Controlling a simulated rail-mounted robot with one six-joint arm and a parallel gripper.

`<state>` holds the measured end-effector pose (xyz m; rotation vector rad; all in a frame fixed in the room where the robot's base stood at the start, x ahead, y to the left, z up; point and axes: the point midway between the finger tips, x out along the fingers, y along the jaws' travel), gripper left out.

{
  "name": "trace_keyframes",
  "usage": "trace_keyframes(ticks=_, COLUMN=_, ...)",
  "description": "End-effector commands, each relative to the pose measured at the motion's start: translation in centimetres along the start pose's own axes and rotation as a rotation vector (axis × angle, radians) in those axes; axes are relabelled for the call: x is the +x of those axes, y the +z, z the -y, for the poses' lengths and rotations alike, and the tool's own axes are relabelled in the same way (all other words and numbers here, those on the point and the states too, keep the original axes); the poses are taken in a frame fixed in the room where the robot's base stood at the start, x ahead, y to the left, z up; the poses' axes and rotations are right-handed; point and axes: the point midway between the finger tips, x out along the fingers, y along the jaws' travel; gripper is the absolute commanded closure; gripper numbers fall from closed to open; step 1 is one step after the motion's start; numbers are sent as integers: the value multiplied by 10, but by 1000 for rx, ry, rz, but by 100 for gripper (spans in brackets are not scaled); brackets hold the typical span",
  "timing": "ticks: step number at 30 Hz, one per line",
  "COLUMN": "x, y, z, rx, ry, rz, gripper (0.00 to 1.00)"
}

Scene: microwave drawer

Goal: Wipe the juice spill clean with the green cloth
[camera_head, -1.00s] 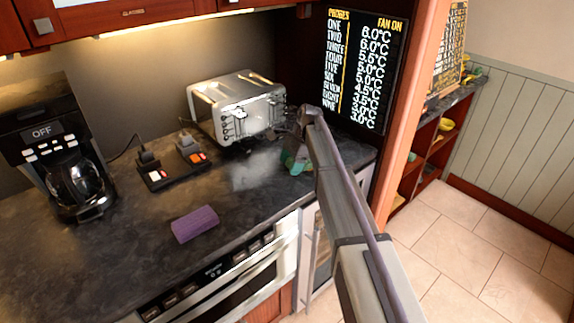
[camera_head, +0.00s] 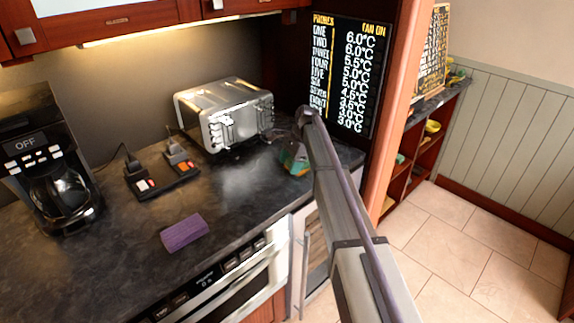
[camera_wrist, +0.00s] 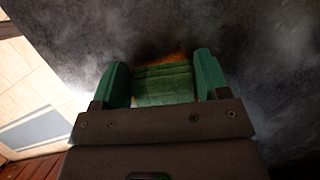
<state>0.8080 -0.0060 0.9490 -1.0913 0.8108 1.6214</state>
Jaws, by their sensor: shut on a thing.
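My gripper (camera_wrist: 161,80) has green fingers and is shut on the green cloth (camera_wrist: 165,88), which fills the space between them. In the head view, my gripper (camera_head: 294,158) is low over the dark counter, right of the toaster, partly hidden by my arm. An orange strip of the juice spill (camera_wrist: 168,59) shows just beyond the cloth's far edge in the wrist view. The rest of the spill is hidden by the cloth and gripper, so I cannot tell its full size. The cloth appears at or very near the counter surface.
A silver toaster (camera_head: 222,115) stands at the back, left of my gripper. A purple sponge (camera_head: 184,232) lies near the front edge. A switch block (camera_head: 162,178) and a coffee maker (camera_head: 50,165) are farther left. A dark display panel (camera_head: 345,75) rises behind the gripper.

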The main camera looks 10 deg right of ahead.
Motion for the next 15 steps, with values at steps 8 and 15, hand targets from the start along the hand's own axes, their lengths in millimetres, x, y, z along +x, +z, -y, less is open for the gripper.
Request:
trace_keyframes(ticks=8, x=-6, y=-14, z=4, rx=4, ry=-1, rz=-2, gripper=66)
trace_keyframes(ticks=15, x=-10, y=-25, z=7, rx=2, ry=0, rz=-2, gripper=66)
